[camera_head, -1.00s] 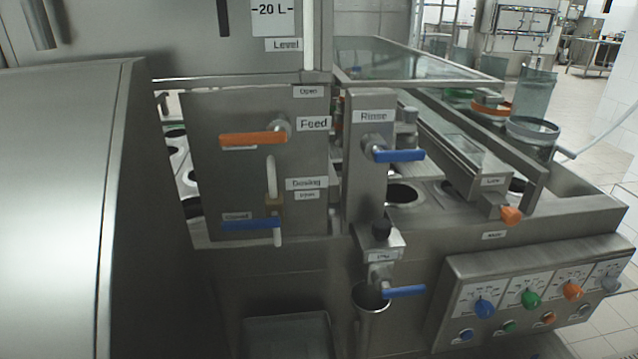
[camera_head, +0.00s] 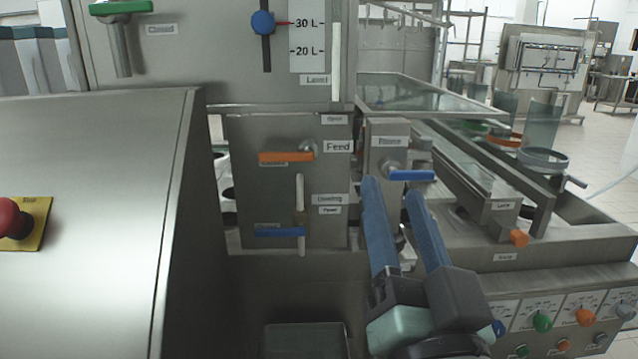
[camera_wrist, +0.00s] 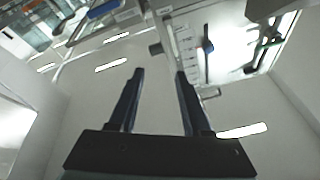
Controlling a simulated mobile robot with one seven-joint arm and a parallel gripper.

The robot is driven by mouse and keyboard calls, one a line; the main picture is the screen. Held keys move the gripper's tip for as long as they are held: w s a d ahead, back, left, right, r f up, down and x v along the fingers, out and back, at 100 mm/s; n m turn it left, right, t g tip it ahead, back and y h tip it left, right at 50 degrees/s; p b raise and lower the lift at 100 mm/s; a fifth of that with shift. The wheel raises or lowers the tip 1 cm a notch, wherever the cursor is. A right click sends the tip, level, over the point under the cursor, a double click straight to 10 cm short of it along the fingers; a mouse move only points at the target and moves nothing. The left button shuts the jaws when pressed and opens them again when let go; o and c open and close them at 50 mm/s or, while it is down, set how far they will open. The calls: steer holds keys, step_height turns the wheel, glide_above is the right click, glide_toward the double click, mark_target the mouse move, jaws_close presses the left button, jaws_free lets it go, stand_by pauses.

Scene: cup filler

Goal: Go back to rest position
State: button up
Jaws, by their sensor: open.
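My gripper (camera_head: 390,185) is in the head view at the lower right of centre. Its two blue fingers point up and stand apart with nothing between them. It is in front of the metal machine, below the blue Rinse handle (camera_head: 411,175), and hides the area under it. In the wrist view my gripper (camera_wrist: 158,72) also shows open and empty, with its fingers against a pale wall and ceiling lights.
The orange Feed handle (camera_head: 286,157) and a blue dosing handle (camera_head: 280,232) are left of my gripper. A control panel (camera_head: 570,305) with coloured knobs is at lower right. A red button (camera_head: 15,218) is at far left. A sloped metal housing (camera_head: 110,230) fills the left.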

steer(key=s+a+r+n+t, duration=0.2)
steer(key=s+a+r+t, duration=0.15)
steer(key=r, duration=0.55)
steer(key=s+a+r+n+t, duration=0.2)
steer(key=s+a+r, duration=0.2)
steer(key=r, duration=0.5)
step_height(320, 180, up, 18)
steer(key=p, duration=1.8)
steer(key=shift+w+f+h, duration=0.25)
steer(key=shift+w+h, duration=0.1)
steer(key=shift+h, duration=0.05)
